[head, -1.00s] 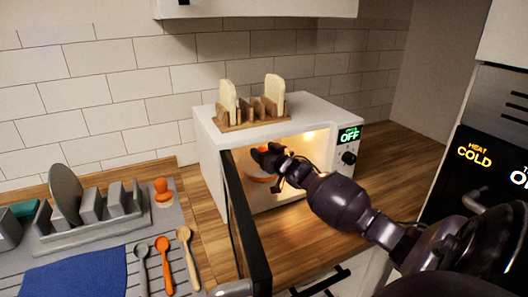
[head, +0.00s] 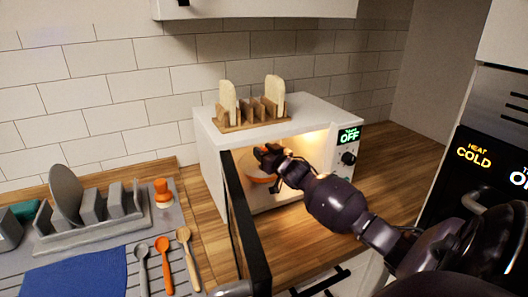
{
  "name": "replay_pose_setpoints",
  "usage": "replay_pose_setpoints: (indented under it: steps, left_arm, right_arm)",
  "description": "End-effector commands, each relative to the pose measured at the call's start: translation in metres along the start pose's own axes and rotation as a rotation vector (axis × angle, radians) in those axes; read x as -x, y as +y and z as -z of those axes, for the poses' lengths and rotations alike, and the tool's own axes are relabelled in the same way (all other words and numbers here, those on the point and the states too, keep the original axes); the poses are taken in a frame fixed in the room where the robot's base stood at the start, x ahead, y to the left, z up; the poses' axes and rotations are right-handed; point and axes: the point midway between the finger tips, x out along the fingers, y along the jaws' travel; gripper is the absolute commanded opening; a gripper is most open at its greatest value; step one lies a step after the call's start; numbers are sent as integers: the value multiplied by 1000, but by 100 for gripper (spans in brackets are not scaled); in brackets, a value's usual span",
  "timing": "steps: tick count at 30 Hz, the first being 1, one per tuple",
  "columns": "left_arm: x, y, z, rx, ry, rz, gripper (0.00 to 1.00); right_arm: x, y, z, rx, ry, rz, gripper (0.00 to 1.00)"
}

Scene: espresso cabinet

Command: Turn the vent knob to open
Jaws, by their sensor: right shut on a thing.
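My right gripper (head: 268,155) reaches through the open front of a white microwave-like cabinet (head: 215,160). It is shut on a round orange and pale thing (head: 259,178) inside, partly hidden by the fingers. I cannot tell whether this is the vent knob. A black knob (head: 348,158) sits on the cabinet's front panel, below a green display (head: 349,135) reading OFF. The gripper is well left of that knob and apart from it. My left gripper is not in view.
The open black-edged door (head: 247,225) stands left of my right arm. A toast rack (head: 252,115) with bread is on top. Left are a dish rack (head: 95,220), several spoons, an orange-topped item (head: 162,190) and a blue cloth (head: 80,275). The wooden counter (head: 385,150) right is clear.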

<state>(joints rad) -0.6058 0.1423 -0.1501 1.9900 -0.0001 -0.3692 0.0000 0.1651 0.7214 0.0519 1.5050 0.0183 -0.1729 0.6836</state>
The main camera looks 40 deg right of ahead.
Motion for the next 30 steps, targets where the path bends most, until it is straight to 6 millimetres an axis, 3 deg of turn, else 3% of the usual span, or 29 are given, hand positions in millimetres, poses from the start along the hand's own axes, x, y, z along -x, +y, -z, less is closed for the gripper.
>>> replay_pose_setpoints:
  steps: [14,30]
  left_arm:
    - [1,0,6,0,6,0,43]
    - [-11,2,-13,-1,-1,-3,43]
  right_arm:
    - [0,-4,-2,-10,-1,-227,13]
    - [-1,-5,-2,-4,0,-461,13]
